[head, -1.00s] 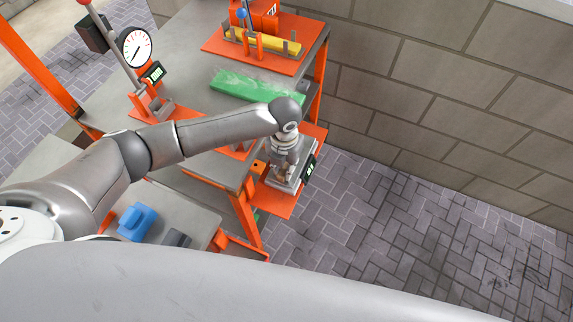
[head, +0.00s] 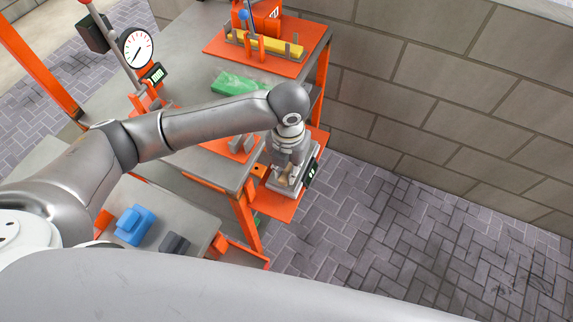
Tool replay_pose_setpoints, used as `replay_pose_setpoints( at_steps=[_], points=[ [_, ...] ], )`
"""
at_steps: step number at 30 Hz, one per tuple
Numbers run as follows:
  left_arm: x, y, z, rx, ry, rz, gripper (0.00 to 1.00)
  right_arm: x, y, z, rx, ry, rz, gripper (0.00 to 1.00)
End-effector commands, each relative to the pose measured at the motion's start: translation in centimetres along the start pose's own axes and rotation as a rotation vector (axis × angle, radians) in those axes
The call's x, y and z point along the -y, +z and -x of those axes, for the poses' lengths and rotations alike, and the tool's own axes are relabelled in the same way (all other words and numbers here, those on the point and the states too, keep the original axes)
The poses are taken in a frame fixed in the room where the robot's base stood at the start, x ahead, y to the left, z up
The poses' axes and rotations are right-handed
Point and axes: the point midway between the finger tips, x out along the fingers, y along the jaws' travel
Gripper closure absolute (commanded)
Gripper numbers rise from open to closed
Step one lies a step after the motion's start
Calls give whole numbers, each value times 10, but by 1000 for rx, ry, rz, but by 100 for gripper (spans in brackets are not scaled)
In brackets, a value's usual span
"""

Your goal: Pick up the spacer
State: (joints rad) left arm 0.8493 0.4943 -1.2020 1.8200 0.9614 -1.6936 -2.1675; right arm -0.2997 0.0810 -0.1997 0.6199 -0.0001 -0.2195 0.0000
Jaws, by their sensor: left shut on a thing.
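My left gripper (head: 284,173) reaches down over the small scale at the right side of the bench. It is shut on a small tan piece (head: 286,181), which I take to be the spacer. The piece shows only in part at the fingertips, just above the scale's grey plate (head: 304,178). I cannot tell whether it touches the plate. My right gripper is not in view.
The scale has a dark display (head: 313,172) and stands on an orange shelf (head: 275,204). A green board (head: 238,84) lies on the bench behind my arm. A dial gauge (head: 137,47) stands at left. A blue block (head: 135,225) lies in front. A block wall (head: 430,90) bounds the right.

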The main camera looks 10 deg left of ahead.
Motion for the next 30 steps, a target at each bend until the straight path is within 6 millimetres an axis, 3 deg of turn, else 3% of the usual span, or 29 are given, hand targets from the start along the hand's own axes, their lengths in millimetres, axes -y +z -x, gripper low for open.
replay_pose_setpoints(
  at_steps=[2, 15, 21, 30],
  points=[
    [5, -8, 13, 5, -1, -4, 96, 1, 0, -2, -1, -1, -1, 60],
    [40, -69, 43, 2, 0, -4, 96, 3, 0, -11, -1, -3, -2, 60],
    [49, -82, 50, 2, 1, -1, 96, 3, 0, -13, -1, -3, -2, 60],
    [50, -86, 52, 1, 1, 1, 96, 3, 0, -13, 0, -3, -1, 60]
  ],
)
